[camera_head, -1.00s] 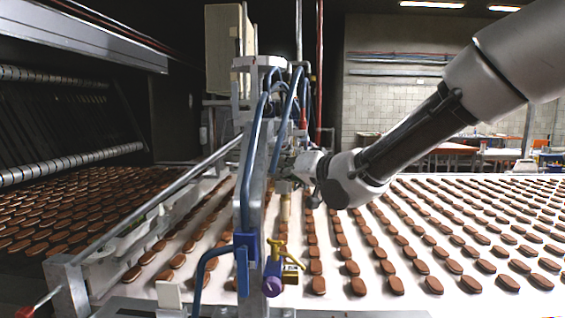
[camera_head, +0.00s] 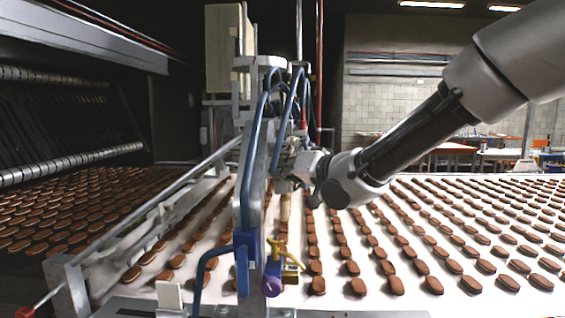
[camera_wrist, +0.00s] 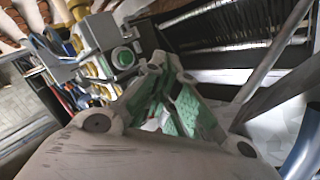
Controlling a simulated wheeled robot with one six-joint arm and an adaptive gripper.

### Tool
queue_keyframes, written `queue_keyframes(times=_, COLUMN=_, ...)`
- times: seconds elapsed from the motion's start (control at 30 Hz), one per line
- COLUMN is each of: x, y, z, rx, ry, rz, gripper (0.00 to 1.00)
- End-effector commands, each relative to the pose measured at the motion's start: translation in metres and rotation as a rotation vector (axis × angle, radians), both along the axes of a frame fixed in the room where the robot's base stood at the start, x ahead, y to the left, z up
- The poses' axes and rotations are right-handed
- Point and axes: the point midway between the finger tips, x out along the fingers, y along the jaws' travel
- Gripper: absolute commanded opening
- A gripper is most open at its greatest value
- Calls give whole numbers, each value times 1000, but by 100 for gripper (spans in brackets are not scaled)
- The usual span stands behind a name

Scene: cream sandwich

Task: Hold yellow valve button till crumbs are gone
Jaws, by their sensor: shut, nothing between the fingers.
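I cannot tell whether this is the valve button. My gripper (camera_head: 287,168) is well above it, beside the upright and partly hidden by blue hoses. In the wrist view my gripper (camera_wrist: 163,68) is shut and empty, its green-padded fingers meeting at the tips. Yellow parts (camera_wrist: 103,91) show below that box, partly hidden. I cannot make out any crumbs.
A white conveyor (camera_head: 440,295) carries rows of brown biscuits under and right of my arm. The grey upright (camera_head: 255,205) with blue hoses stands close to my gripper. A long metal rail (camera_head: 170,190) runs to its left. More biscuits lie in a dark machine at left.

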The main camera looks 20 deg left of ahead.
Motion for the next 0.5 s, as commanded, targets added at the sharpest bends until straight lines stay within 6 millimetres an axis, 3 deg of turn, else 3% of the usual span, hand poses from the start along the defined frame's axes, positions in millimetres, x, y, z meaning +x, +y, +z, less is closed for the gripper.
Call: queue_keyframes(times=0.5, x=8, y=2, z=0, rx=1, ry=0, rz=-1, gripper=0)
